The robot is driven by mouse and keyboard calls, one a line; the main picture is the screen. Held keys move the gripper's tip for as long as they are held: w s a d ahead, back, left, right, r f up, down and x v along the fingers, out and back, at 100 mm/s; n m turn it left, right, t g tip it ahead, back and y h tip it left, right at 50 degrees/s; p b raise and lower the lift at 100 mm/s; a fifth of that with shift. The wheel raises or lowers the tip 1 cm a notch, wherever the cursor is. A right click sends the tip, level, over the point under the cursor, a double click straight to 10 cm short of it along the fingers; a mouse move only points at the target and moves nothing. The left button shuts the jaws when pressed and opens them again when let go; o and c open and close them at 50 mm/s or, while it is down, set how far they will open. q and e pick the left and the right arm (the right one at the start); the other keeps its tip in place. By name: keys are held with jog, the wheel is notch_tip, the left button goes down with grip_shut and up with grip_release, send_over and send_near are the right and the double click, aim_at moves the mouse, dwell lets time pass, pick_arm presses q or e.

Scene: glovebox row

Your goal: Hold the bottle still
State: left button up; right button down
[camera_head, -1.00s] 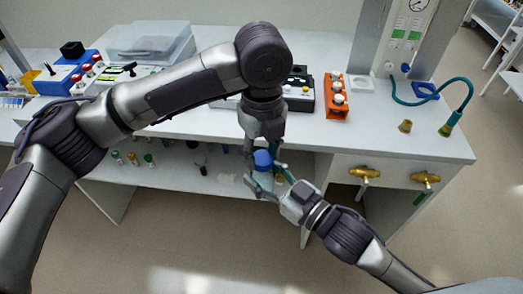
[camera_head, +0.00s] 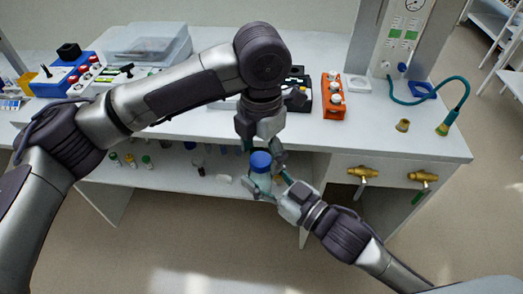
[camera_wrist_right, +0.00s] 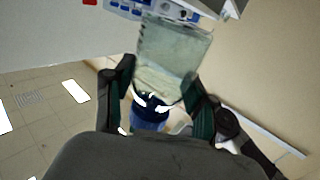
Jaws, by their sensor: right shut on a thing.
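The bottle is clear with a blue cap (camera_head: 260,160); its pale body (camera_head: 260,182) shows below the cap. It is in the air in front of the bench. My right gripper (camera_head: 266,189) comes in from the lower right and is shut on the bottle. My left gripper (camera_head: 262,148) points down just behind and above the cap. Its fingers look spread, with the cap partly covering the gap.
A blue device (camera_head: 62,74) and clear box (camera_head: 150,45) stand at left. Small vials (camera_head: 147,161) stand on the lower shelf.

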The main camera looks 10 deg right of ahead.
pick_arm(q)
notch_tip(320, 180, up, 12)
dwell(0.6)
dwell(0.5)
